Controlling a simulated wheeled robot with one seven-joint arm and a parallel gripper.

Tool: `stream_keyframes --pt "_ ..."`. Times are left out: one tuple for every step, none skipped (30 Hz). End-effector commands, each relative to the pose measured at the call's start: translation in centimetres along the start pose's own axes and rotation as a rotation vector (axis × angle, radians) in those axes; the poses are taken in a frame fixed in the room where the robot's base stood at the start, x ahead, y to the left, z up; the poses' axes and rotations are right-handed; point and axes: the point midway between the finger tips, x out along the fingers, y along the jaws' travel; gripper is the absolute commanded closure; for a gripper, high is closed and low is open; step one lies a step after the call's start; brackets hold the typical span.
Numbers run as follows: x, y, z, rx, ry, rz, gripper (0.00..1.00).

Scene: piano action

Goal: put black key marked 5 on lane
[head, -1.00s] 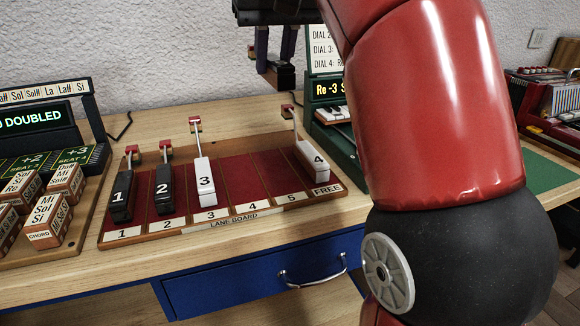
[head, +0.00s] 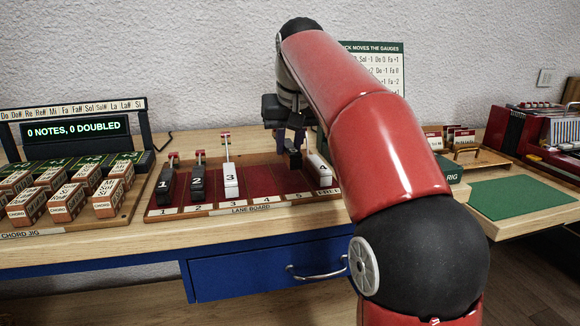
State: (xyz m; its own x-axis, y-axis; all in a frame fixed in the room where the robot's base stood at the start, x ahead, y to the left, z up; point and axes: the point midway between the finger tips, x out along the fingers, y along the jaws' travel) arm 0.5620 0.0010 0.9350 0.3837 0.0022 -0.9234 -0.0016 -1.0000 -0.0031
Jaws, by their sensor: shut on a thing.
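My gripper (head: 288,140) is shut on a black key (head: 293,158), over the right part of the red lane board (head: 250,209). The key hangs near the far part of lane 5; its number is not readable, and I cannot tell whether it touches the board. Black key 1 (head: 165,187), black key 2 (head: 197,184) and white key 3 (head: 231,181) stand in lanes 1, 2 and 3. White key 4 (head: 320,170) stands in the FREE lane, right beside the held key. Lane 4 looks empty.
A chord jig with several lettered blocks (head: 61,204) and a display (head: 77,131) stands at left. A green mat (head: 522,198) and a red accordion (head: 505,127) are at right. My arm covers the bench right of the board. A blue drawer (head: 260,275) is below.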

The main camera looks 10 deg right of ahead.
Motion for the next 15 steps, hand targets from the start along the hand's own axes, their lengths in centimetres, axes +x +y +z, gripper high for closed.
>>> stream_keyframes --pt "0.6 0.0 0.2 0.0 0.0 0.0 1.0" --pt "0.9 0.0 0.3 0.0 -0.001 0.0 1.0" --pt "1.5 0.0 0.5 0.0 -0.001 0.0 1.0" --pt "1.9 0.0 0.6 0.0 -0.001 0.0 1.0" --pt "2.3 0.0 0.8 0.0 0.0 0.0 1.0" --pt "2.9 0.0 1.0 0.0 0.0 0.0 1.0" --pt "3.3 0.0 1.1 0.0 0.0 0.0 1.0" --pt "3.6 0.0 1.3 0.0 0.0 0.0 1.0" --pt "3.9 0.1 1.4 0.0 0.001 0.0 1.0" --pt "4.1 0.1 1.4 0.0 0.001 0.0 1.0" --pt "4.1 0.1 1.4 0.0 0.001 0.0 1.0" --pt "4.1 0.1 1.4 0.0 0.001 0.0 1.0" --pt "4.0 0.1 1.4 0.0 0.001 0.0 1.0" --pt "3.9 0.1 1.4 0.0 0.001 0.0 1.0" --pt "3.8 0.1 1.3 0.0 0.001 0.0 1.0"
